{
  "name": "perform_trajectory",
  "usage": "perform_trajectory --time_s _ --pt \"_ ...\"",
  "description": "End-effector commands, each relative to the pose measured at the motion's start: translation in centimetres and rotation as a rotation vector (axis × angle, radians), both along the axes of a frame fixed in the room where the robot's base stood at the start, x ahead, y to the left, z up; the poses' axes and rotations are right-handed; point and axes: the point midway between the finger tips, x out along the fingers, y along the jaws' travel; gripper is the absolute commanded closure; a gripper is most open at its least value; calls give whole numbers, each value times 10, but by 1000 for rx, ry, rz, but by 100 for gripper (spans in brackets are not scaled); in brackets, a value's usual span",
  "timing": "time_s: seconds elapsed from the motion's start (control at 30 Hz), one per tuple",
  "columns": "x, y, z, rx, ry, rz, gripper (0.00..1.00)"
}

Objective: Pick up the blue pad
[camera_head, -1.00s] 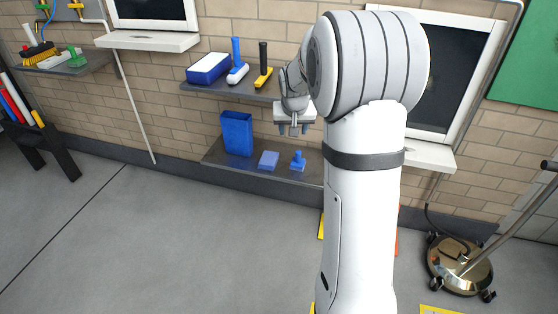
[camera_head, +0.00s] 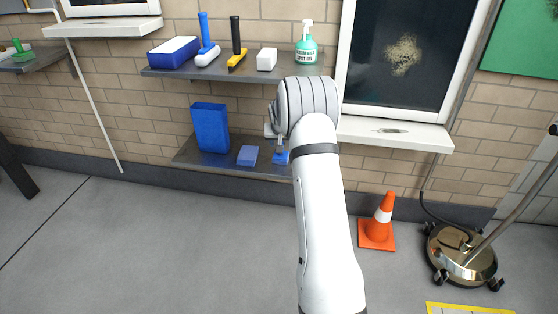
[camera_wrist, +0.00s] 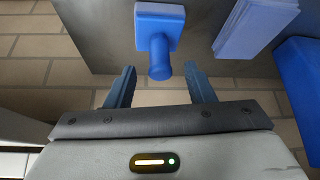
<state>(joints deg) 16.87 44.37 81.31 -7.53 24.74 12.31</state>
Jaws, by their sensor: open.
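On the lower shelf (camera_head: 190,155), a flat light-blue pad (camera_head: 247,155) lies left of a small blue piece with an upright knob handle (camera_head: 281,157). In the wrist view the knob-handled piece (camera_wrist: 158,20) is centred just beyond my gripper (camera_wrist: 160,70), with its knob lined up between the fingers. The flat pad (camera_wrist: 252,25) is to its right there. My gripper is open and holds nothing. In the head view my arm hides most of the gripper and part of the knob-handled piece.
A tall blue block (camera_head: 210,128) stands left of the flat pad. The upper shelf (camera_head: 190,73) above holds brushes, a white block (camera_head: 267,59) and a green bottle (camera_head: 306,47). An orange cone (camera_head: 378,225) and a floor machine (camera_head: 461,252) stand at right.

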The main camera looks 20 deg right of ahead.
Motion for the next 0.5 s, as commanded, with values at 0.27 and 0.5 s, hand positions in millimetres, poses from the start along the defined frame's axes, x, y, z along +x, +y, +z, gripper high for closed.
perform_trajectory --time_s 0.27,0.5 --pt "13 -4 -26 0 1 2 51" --pt "13 -4 -25 1 1 3 55"
